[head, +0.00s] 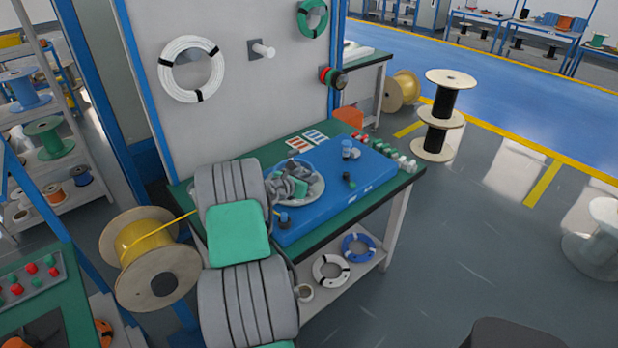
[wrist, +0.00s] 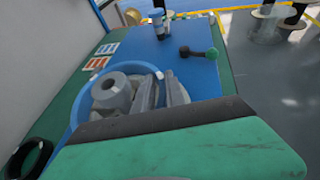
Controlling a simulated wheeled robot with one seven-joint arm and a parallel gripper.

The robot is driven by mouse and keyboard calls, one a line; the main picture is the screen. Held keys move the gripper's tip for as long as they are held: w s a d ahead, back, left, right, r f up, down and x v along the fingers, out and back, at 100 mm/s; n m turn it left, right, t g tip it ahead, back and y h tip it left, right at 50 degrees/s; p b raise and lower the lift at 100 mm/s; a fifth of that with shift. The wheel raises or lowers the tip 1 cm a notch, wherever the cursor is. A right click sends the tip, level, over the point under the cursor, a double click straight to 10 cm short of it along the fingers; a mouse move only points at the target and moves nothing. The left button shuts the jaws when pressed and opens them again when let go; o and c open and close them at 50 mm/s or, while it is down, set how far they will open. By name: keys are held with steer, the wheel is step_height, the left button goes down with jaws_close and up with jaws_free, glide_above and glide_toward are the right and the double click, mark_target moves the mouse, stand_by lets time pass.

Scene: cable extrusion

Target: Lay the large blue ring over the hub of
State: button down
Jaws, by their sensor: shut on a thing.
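A large blue ring (head: 311,164) shows at the blue board on the workbench, its rim curving around the grey parts of my gripper (head: 291,187). The ring also shows in the wrist view (wrist: 76,112), where its near side is hidden by my wrist. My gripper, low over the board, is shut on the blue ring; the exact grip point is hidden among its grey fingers. A pale grey round surface (head: 316,188) shows inside the ring. I cannot tell whether the ring touches it or lies flat around a hub.
White (head: 330,270) and blue (head: 358,247) coils lie on the lower shelf. A yellow cable spool (head: 150,255) stands left. The wall behind carries coils and a peg (head: 262,50).

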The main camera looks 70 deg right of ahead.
steer(key=shift+f, duration=0.45)
stand_by(0.5)
steer(key=c, duration=1.3)
jaws_free()
step_height(320, 180, up, 8)
steer(key=p, duration=0.6)
